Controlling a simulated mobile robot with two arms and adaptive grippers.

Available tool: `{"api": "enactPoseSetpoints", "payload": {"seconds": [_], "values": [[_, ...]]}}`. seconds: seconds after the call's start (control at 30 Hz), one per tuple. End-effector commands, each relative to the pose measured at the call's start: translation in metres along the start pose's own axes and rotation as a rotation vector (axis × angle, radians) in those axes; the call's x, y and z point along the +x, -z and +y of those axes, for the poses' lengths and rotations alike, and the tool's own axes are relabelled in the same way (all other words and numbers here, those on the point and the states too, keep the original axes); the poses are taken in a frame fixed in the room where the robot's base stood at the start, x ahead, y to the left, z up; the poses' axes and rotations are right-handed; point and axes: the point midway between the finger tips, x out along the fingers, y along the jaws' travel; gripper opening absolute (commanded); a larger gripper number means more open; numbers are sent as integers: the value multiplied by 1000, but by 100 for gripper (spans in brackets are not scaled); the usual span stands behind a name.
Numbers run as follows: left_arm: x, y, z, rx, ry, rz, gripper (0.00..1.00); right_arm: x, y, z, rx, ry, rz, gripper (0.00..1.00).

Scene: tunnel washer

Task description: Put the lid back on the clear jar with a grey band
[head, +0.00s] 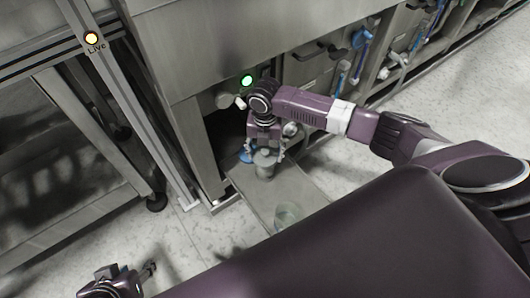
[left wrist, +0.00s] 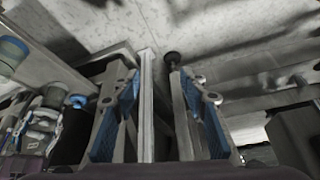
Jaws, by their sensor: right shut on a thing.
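My right gripper (head: 266,157) reaches down over a low grey shelf and is shut on a small grey round thing (head: 265,167). I cannot tell whether it is a lid or a jar. The right gripper also shows at the left edge of the left wrist view (left wrist: 48,122). A clear jar (head: 287,215) stands on the shelf nearer to me, apart from the right gripper; its band colour is unclear in the head view. In the left wrist view a clear jar (left wrist: 12,52) has a bluish end. My left gripper (head: 130,279) is open and empty, low at the left, far from the jar.
The low shelf (head: 248,198) juts out below a steel machine front (head: 215,50). A green light (head: 247,80) glows on the machine. A steel frame post (head: 110,85) stands at the left. Hoses and valves (head: 360,50) line the machine at the back right. Open floor lies around.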

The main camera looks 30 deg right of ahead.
Motion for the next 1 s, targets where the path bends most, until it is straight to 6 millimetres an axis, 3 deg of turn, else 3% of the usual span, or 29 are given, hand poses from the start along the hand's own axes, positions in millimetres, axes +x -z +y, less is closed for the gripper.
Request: {"api": "enactPoseSetpoints", "payload": {"seconds": [1.0], "values": [[-4, -20, -2, 0, 5, -75, 40, 0, 0, 0, 0, 0, 0, 44]]}}
